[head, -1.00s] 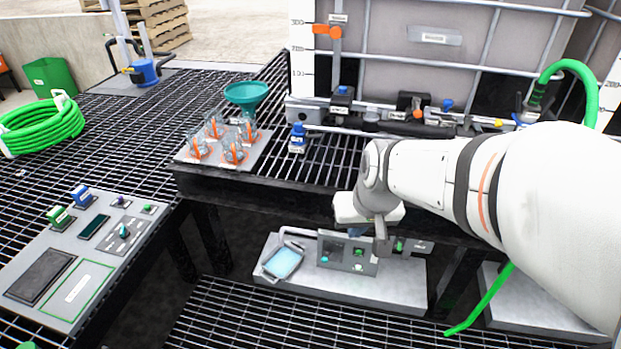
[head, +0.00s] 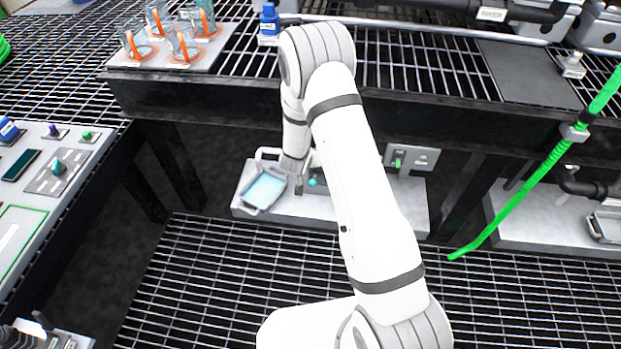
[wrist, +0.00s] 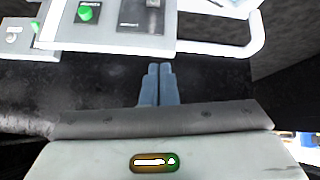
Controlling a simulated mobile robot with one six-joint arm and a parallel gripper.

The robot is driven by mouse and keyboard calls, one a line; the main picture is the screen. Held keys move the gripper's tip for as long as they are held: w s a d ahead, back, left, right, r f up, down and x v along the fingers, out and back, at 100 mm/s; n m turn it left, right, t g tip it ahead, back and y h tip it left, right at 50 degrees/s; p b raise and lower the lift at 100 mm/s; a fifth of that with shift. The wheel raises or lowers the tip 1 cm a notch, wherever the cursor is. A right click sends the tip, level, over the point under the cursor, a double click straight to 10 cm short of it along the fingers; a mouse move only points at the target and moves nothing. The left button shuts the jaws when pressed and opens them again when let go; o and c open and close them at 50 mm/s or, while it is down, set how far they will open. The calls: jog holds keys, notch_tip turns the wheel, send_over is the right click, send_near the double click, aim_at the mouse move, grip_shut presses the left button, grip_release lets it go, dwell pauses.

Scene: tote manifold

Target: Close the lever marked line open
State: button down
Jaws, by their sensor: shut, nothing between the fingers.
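No label reading "line open" is legible, so I cannot tell which control is that lever. In the wrist view a grey panel (wrist: 105,38) at the top carries a green button (wrist: 86,12) and a dark plate with a pale handle (wrist: 153,4), cut off by the frame. My gripper (wrist: 160,70) is shut and empty, its blue-grey fingertips just below the panel's edge in the picture and apparently apart from it. In the head view my gripper (head: 297,188) is low beside the blue-screened tray (head: 265,190); my arm hides most of the panel there.
A small box with a green switch (head: 398,160) stands right of my arm on the pale lower base (head: 405,205). A green hose (head: 520,195) hangs at the right. The dark shelf beam (head: 440,130) crosses above. A control board (head: 45,190) lies at left. The front grating is clear.

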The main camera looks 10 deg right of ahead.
jog(key=f, duration=0.3)
jog(key=shift+w+d+f+h, duration=0.15)
jog(key=shift+w+d+h, duration=0.1)
jog(key=shift+w+h, duration=0.1)
jog(key=w+d+f+b, duration=0.1)
jog(key=f, duration=0.2)
jog(key=w+f+b, duration=0.2)
jog(key=f, duration=0.1)
jog(key=w+d+f+b, duration=0.1)
jog(key=f+b, duration=0.1)
jog(key=f, duration=0.2)
jog(key=shift+w+d, duration=0.2)
jog(key=shift+d, duration=0.1)
jog(key=shift+s+f+b, duration=0.3)
jog(key=shift+f+b, duration=0.05)
jog(key=shift+s+f, duration=0.1)
jog(key=shift+s, duration=0.05)
